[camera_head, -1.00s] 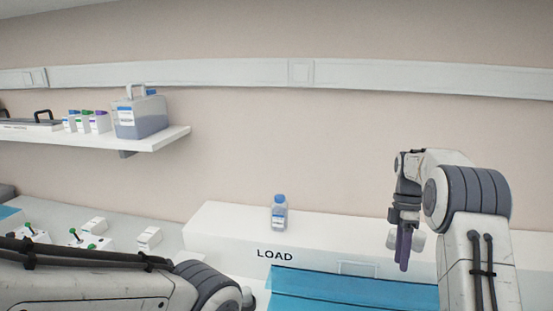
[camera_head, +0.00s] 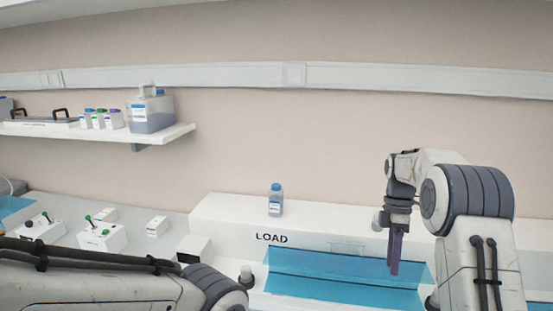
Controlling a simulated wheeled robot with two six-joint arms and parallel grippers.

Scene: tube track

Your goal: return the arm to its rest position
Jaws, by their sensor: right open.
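My right arm comes up from the lower right and bends over at the top. Its gripper (camera_head: 395,255) points down, open, with two purple fingers and nothing seen between them. It hangs in front of the right part of the white LOAD unit (camera_head: 225,211), over the right end of the blue recess (camera_head: 330,262). My left arm crosses the lower left of the view. Its gripper does not show.
A small bottle with a blue cap (camera_head: 275,203) stands on top of the LOAD unit. White boxes with green-tipped levers (camera_head: 102,235) sit on the bench at left. A wall shelf (camera_head: 160,136) holds a large jug (camera_head: 151,113) and several small bottles.

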